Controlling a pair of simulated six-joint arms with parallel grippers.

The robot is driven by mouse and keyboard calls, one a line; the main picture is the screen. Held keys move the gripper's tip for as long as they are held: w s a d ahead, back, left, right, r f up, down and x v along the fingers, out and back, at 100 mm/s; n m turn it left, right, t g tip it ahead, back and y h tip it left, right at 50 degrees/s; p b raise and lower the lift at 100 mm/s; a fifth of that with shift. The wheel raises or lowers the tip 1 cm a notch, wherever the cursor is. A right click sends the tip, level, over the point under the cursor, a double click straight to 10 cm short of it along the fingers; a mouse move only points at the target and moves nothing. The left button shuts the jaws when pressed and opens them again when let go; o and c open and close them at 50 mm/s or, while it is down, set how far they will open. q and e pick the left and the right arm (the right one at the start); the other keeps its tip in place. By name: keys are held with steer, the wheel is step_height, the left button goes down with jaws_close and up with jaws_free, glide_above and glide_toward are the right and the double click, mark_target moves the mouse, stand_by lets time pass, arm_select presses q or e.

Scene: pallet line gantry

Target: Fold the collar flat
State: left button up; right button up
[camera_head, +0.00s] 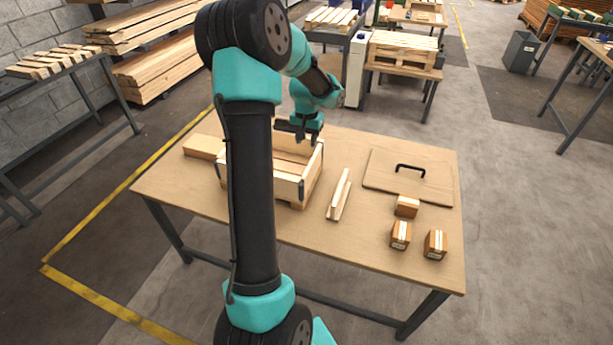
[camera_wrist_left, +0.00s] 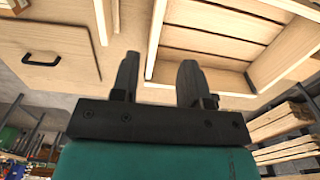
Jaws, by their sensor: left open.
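The collar (camera_head: 287,188) is a pale wooden frame standing open as a box shape on the table, with a dark fitting at its near right corner. Part of its left side is hidden behind my arm. It also shows in the left wrist view, where its plank wall (camera_wrist_left: 287,52) is at upper right. My left gripper (camera_head: 298,133) is above the far part of the collar. My right gripper is not in view.
A narrow wooden piece (camera_head: 339,195) lies right of the collar. A pale block (camera_head: 203,146) is at left. The table's (camera_head: 310,238) front is bare.

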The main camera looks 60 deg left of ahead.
mark_target(307, 170)
arm_select(q)
step_height(307, 170, down, 17)
steer(key=shift+r, duration=0.15)
stand_by(0.5)
jaws_close()
stand_by(0.4)
